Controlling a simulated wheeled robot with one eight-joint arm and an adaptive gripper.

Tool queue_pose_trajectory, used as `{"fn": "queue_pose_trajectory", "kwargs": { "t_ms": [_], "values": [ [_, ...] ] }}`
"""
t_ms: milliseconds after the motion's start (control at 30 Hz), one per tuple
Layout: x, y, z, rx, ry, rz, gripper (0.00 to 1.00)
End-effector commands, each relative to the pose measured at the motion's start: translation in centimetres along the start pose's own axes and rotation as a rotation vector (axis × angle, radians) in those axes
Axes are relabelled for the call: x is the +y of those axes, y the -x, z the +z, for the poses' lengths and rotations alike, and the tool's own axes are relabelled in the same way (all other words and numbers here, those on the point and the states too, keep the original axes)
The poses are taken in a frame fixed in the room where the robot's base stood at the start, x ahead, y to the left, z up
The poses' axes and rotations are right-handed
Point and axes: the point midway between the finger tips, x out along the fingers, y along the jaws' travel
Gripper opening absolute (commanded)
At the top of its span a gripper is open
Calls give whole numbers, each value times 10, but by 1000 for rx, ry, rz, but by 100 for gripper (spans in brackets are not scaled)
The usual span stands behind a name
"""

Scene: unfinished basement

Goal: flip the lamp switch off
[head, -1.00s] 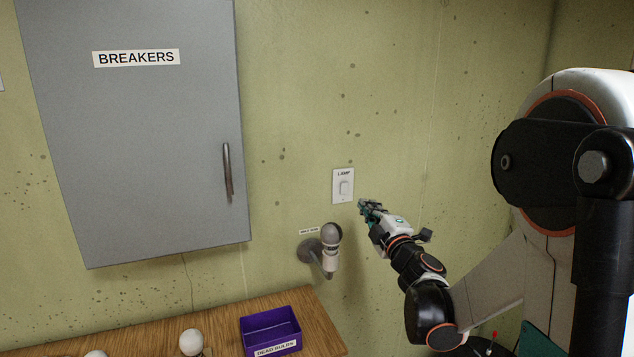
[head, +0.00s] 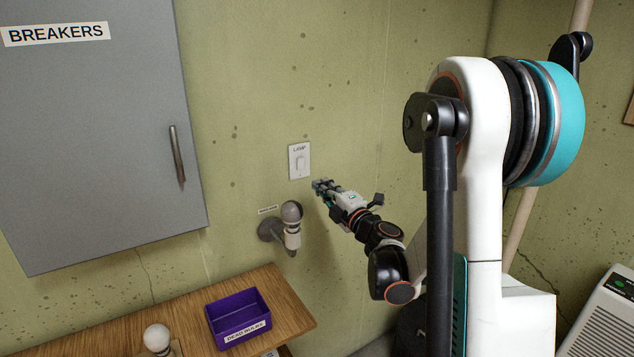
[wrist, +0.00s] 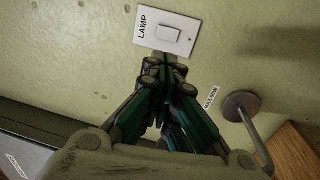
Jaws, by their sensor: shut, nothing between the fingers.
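The lamp switch (head: 299,161) is a white wall plate marked LAMP with a rocker in its middle, on the green wall right of the breaker cabinet. The switch also shows in the wrist view (wrist: 168,33), just beyond my fingertips. Which way the rocker is tipped is too small to tell. My gripper (head: 320,185) is shut and empty, just below and right of the plate in the head view. In the wrist view my gripper (wrist: 165,70) has its fingertips at the plate's edge; whether they touch it is unclear.
A wall lamp socket with a grey-topped bulb (head: 291,212) sits below the switch, close to my gripper. A purple DEAD BULBS bin (head: 238,318) and a white bulb (head: 157,338) are on the wooden bench (head: 290,308). The grey breaker cabinet (head: 100,150) hangs at left.

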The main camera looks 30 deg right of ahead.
Motion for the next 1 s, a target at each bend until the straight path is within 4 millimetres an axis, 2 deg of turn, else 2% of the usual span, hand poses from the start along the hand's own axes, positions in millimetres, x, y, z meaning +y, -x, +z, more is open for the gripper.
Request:
{"fn": "queue_pose_trajectory", "kwargs": {
  "t_ms": [400,600,800,1000],
  "values": [
    [-2,-81,-2,3,-1,0,0],
    [-2,-110,-1,2,0,0,0],
    [-1,-123,-1,2,0,0,0],
    [0,-124,-1,1,0,0,0]
  ]
}}
